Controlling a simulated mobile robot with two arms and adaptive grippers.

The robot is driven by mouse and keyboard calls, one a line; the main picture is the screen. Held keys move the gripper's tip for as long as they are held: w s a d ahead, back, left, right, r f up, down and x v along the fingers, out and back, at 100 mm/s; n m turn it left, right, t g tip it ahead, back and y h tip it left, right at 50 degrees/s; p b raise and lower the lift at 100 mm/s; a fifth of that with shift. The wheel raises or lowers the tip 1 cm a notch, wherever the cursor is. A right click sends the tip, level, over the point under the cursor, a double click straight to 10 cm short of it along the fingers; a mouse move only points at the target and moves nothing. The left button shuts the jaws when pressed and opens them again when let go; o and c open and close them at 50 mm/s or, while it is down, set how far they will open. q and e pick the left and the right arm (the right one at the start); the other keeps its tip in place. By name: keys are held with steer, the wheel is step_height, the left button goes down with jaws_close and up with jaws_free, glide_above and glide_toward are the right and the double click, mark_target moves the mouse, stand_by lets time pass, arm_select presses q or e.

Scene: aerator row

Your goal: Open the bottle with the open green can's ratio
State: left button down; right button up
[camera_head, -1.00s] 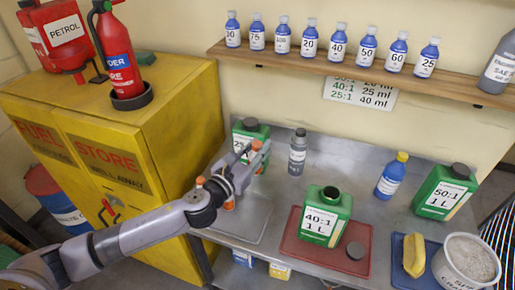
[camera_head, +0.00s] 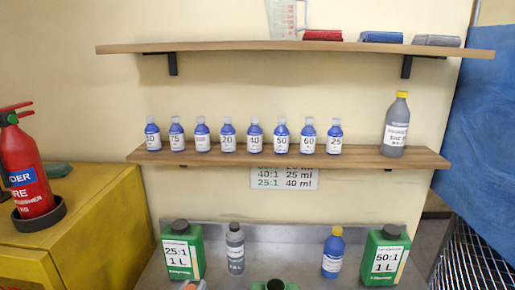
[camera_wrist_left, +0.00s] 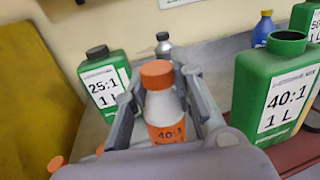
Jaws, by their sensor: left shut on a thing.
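In the left wrist view my left gripper (camera_wrist_left: 161,82) is shut on a small bottle (camera_wrist_left: 166,118) with an orange cap and an orange 40:1 label. The cap (camera_wrist_left: 157,73) is on the bottle. The green 40:1 can (camera_wrist_left: 266,98) stands to its right with a dark, uncapped mouth. Only the top of that can (camera_head: 275,285) shows at the bottom of the head view. The green 25:1 can (camera_head: 182,251) and the green 50:1 can (camera_head: 385,256) have black caps on. My right gripper is not in view.
More orange caps (camera_wrist_left: 58,163) show at the wrist view's lower left. A grey bottle (camera_head: 235,249) and a blue bottle with a yellow cap (camera_head: 332,253) stand on the bench. Several numbered blue bottles (camera_head: 254,138) line the lower shelf (camera_head: 290,160). A ratio sign (camera_head: 284,179) hangs below it.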

arm_select(q)
steer(key=s+a+f+n+y+b, duration=0.1)
steer(key=s+a+f+y+b, duration=0.15)
steer(key=s, duration=0.45)
steer(key=s+a+f+n+y+b, duration=0.15)
steer(key=s+f+b, duration=0.25)
steer(key=s, duration=0.4)
steer(key=w+d+r+m+g+h, duration=0.1)
steer(key=w+d+m+g+h, duration=0.2)
steer(key=d+h, duration=0.35)
steer(key=w+d+m+g+h, duration=0.1)
steer(key=w+d+m+h, duration=0.2)
steer(key=d+m+h, duration=0.35)
steer(key=w+a+r+n+t+y+b, duration=0.1)
steer(key=w+a+r+n+t+y, duration=0.1)
steer(key=w+a+r+n+y, duration=0.45)
steer(key=w+a+r+n+t+y+b, duration=0.15)
steer(key=w+a+r, duration=0.3)
steer(key=w, duration=0.45)
steer(key=shift+m+t, duration=0.25)
steer(key=shift+m, duration=0.05)
steer(key=shift+d+f+b, duration=0.15)
steer(key=shift+f+b, duration=0.15)
steer(key=shift+f, duration=4.55)
steer(key=shift+d+f+b, duration=0.1)
steer(key=shift+f+b, duration=0.2)
steer(key=shift+f, duration=4.5)
